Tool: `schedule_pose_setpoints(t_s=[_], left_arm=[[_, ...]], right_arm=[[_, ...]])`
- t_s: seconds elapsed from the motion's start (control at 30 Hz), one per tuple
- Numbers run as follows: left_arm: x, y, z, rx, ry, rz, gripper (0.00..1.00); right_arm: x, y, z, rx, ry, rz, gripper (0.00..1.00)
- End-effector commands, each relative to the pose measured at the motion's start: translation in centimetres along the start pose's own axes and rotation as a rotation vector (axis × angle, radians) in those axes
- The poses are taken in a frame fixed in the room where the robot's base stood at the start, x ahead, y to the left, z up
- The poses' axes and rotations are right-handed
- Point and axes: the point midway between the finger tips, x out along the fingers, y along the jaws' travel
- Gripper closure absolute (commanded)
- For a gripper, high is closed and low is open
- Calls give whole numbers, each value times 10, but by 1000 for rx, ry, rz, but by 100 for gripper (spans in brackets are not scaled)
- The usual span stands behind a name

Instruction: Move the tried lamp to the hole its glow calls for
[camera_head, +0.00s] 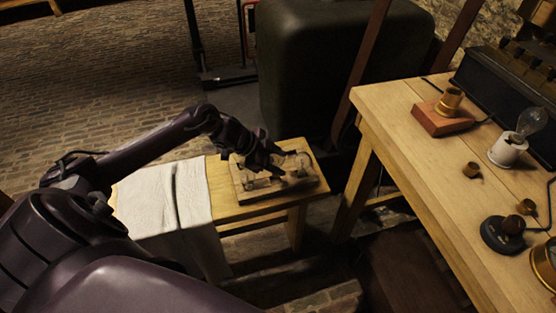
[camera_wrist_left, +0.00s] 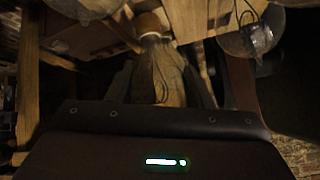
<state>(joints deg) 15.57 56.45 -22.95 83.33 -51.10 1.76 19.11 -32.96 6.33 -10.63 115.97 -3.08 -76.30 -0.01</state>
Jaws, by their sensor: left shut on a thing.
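My left gripper (camera_head: 270,164) is low over a wooden rack block (camera_head: 300,184) on the low bench. In the left wrist view the gripper (camera_wrist_left: 162,95) is shut on a glass lamp (camera_wrist_left: 163,75) with a brass-coloured cap at its far end. The held lamp is dim, with no clear glow. Another clear bulb (camera_wrist_left: 250,38) shows beside it in the wrist view. The gripper hides much of the rack in the head view, so I cannot tell which hole is under the lamp. My right gripper is not in view.
The low bench carries a white cloth (camera_head: 150,205). The worktable (camera_head: 405,135) at right holds a red-brown block with a brass socket (camera_head: 443,115), a clear bulb (camera_head: 532,121) in a white holder (camera_head: 507,151) and a black round base (camera_head: 502,236). A dark bulky case (camera_head: 320,70) stands behind.

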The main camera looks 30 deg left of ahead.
Motion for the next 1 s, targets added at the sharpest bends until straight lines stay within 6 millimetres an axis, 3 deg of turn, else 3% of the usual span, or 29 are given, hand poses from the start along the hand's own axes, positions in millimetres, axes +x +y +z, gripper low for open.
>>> schedule_pose_setpoints(t_s=[1.0], left_arm=[[7, 3, 8, 0, 1, 1, 80]], right_arm=[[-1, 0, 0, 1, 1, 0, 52]])
